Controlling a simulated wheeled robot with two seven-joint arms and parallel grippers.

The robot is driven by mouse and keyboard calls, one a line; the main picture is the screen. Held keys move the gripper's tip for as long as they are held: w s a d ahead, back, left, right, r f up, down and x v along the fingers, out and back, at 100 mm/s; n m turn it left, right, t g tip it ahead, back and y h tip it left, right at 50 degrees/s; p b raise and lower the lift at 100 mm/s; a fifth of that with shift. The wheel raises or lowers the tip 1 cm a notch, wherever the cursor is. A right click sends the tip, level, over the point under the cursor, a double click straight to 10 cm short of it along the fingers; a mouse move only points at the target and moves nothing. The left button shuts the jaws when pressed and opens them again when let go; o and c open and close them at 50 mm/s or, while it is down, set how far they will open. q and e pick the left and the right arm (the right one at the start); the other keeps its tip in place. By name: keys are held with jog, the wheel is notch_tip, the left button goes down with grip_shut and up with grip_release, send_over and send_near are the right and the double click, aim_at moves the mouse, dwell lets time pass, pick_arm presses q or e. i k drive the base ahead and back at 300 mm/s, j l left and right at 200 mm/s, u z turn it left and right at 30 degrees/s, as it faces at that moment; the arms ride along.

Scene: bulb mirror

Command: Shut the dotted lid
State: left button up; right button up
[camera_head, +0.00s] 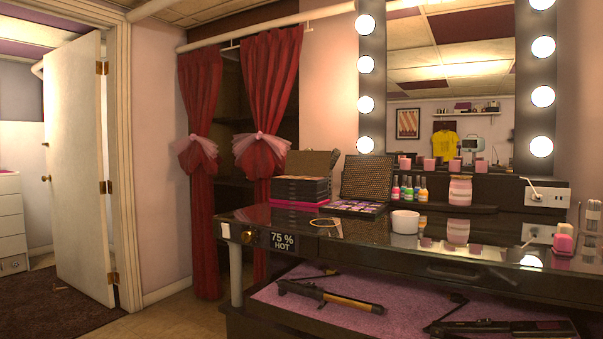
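A makeup palette (352,208) lies open on the glossy black vanity top. Its dark lid with a gold dotted pattern (367,177) stands up at the back, tilted slightly. Coloured pans show in the palette's base. To its left is a stack of dark cases (301,189) with a raised dark lid (308,163) behind; its pattern is hard to make out. Neither of my grippers is in view.
Nail polish bottles (407,189), a white bowl (405,221) and a pink-banded jar (460,190) stand right of the palette. A gold ring (324,222) lies in front. Curling tools (325,294) lie on the purple lower shelf (385,318). The vanity's front left is mostly clear.

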aim_at(307, 163)
jog(key=i+j+u, duration=0.45)
jog(key=i+u, duration=0.25)
jog(key=i, duration=0.15)
jog(key=i+j+u, duration=0.25)
jog(key=i+u, duration=0.2)
jog(key=i+j+u, duration=0.1)
jog(key=i+u, duration=0.25)
jog(key=u, duration=0.15)
jog(key=i+j+z, duration=0.1)
jog(key=i+z, duration=0.15)
jog(key=i, duration=0.3)
jog(key=i+j+z, duration=0.25)
jog(key=i, duration=0.35)
jog(key=i+l+z, duration=0.1)
jog(key=i+z, duration=0.3)
jog(key=i, duration=0.4)
jog(key=i+j+z, duration=0.15)
jog(key=i+z, duration=0.25)
jog(key=i, duration=0.35)
jog(key=i+z, duration=0.2)
jog(key=z, duration=0.2)
jog(key=i+j+z, duration=0.2)
jog(key=z, duration=0.2)
jog(key=i+j+z, duration=0.15)
jog(key=z, duration=0.25)
